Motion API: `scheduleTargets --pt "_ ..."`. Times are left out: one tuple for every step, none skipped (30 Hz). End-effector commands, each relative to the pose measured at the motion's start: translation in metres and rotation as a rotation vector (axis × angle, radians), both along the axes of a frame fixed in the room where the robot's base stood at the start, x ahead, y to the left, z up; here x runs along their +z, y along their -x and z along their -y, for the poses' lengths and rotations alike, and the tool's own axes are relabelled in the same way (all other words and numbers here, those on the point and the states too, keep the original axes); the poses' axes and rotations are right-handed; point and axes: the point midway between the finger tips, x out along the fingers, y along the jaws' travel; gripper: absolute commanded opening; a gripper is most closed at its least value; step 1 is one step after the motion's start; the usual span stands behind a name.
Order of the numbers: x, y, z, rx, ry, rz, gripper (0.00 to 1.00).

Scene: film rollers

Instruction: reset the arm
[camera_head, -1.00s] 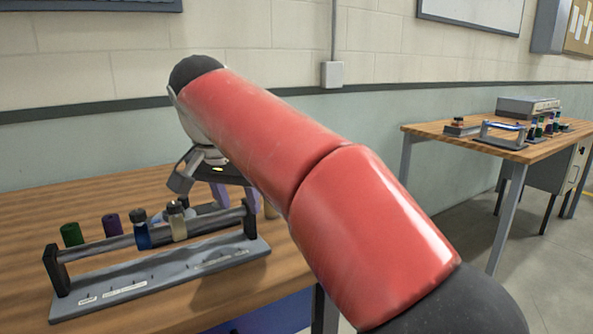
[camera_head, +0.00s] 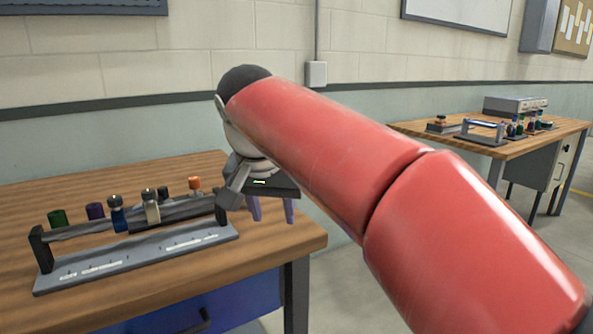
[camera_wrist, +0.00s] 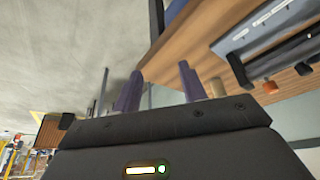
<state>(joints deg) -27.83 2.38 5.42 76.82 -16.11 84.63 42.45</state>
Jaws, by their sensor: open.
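My gripper (camera_head: 270,208) hangs at the end of my red arm, near the right end of the near bench. Its two purple fingers are apart with nothing between them; the wrist view shows the same spread fingers (camera_wrist: 160,90). The roller rack (camera_head: 140,258) stands on the bench to the left of my gripper, apart from it. A blue roller (camera_head: 116,218) and a cream roller (camera_head: 152,210) sit at its bar. Green (camera_head: 57,218), purple (camera_head: 95,211) and orange-topped (camera_head: 195,184) pieces stand behind the bar.
The near wooden bench (camera_head: 265,240) ends just right of my gripper, with a blue drawer (camera_head: 200,312) below. A second bench (camera_head: 530,146) at the right holds another rack (camera_head: 482,131) and a grey box (camera_head: 515,105). Open floor lies between the benches.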

Motion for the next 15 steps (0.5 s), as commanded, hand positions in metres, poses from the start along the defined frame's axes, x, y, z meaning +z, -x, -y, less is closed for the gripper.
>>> scheduleTargets --pt "-0.002 0.005 0.013 0.005 0.0 0.001 0.42" --pt "-0.005 0.008 0.019 0.013 0.001 0.001 0.42" --pt "-0.008 0.013 0.028 0.022 0.002 0.002 0.42" --pt "-0.011 0.016 0.036 0.028 0.003 0.002 0.42" --pt "-0.014 0.02 0.043 0.037 0.003 0.003 0.42" --pt "-0.019 0.026 0.054 0.047 0.003 0.004 0.42" --pt "-0.023 0.032 0.063 0.054 0.004 0.005 0.42" --pt "-0.028 0.038 0.073 0.062 0.003 0.008 0.42" --pt "-0.036 0.048 0.086 0.075 0.003 0.011 0.42" --pt "-0.044 0.056 0.097 0.084 0.003 0.014 0.42" --pt "-0.052 0.066 0.108 0.093 0.001 0.017 0.42" --pt "-0.065 0.079 0.123 0.105 0.0 0.024 0.42" --pt "-0.075 0.09 0.134 0.114 -0.003 0.029 0.42" --pt "-0.086 0.1 0.143 0.122 -0.003 0.035 0.42" --pt "-0.101 0.114 0.154 0.131 -0.005 0.043 0.42"
